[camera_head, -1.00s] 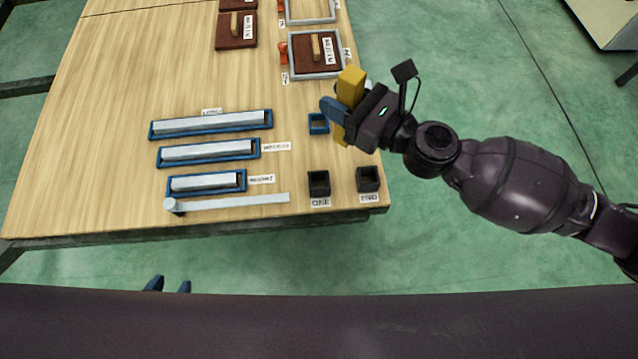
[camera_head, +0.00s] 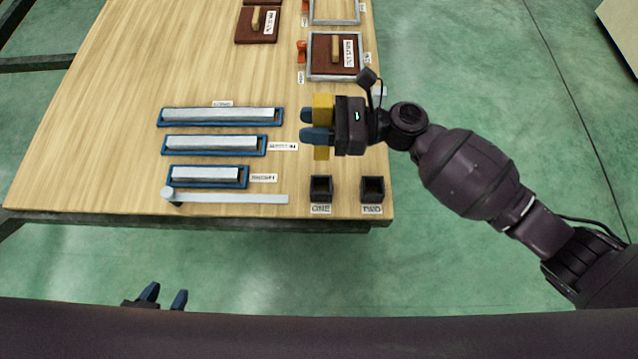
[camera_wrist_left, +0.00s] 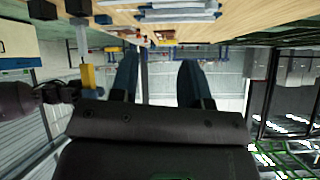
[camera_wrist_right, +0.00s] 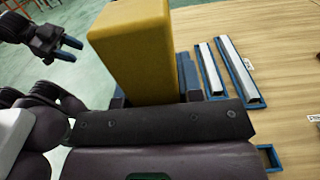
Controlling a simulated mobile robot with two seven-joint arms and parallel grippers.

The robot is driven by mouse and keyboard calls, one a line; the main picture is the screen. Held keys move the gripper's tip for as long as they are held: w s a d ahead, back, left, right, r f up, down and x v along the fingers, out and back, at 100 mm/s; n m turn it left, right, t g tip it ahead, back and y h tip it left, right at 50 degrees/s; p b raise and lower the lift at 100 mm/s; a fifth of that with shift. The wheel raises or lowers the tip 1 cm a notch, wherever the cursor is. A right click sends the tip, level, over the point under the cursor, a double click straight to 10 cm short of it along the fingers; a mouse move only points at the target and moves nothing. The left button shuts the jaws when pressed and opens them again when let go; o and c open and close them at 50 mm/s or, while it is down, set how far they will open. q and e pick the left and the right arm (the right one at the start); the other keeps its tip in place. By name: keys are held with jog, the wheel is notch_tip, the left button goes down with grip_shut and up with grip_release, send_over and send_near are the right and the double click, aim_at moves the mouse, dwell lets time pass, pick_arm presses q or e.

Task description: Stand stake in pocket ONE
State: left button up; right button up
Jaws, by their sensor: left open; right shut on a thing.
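My right gripper (camera_head: 312,127) is shut on a yellow block (camera_head: 322,102), which I take to be the stake. It holds it above the table, behind the pockets in the head view. The block fills the upper middle of the right wrist view (camera_wrist_right: 135,50); its lower end is hidden there. Pocket ONE (camera_head: 321,188) is a dark, open square socket near the table's front edge and looks empty. Pocket TWO (camera_head: 372,189) is a like socket to its right. My left gripper (camera_head: 164,296) is open and empty, in front of the table; its fingers also show in the left wrist view (camera_wrist_left: 158,75).
Several blue trays with grey bars, such as the long tray (camera_head: 160,117), lie left of the right gripper. A grey rod (camera_head: 235,198) with a round end lies left of pocket ONE. Brown boards with wooden handles (camera_head: 349,55) lie farther back.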

pick_arm(q)
jog(key=t+b, duration=0.1)
jog(key=b, duration=0.2)
jog(key=f+t+b, duration=0.1)
jog(key=b, duration=0.3)
jog(key=shift+w+a, duration=0.25)
jog(key=shift+w, duration=0.15)
pick_arm(e)
notch_tip(320, 180, down, 19)
jog(key=shift+f, duration=0.15)
pick_arm(q)
jog(key=shift+n, duration=0.3)
pick_arm(e)
jog(key=shift+f, duration=0.1)
jog(key=shift+f, duration=0.15)
pick_arm(q)
jog(key=shift+r+t, duration=0.1)
jog(key=shift+t, duration=0.2)
pick_arm(e)
jog(key=o, duration=1)
jog(key=shift+o, duration=0.2)
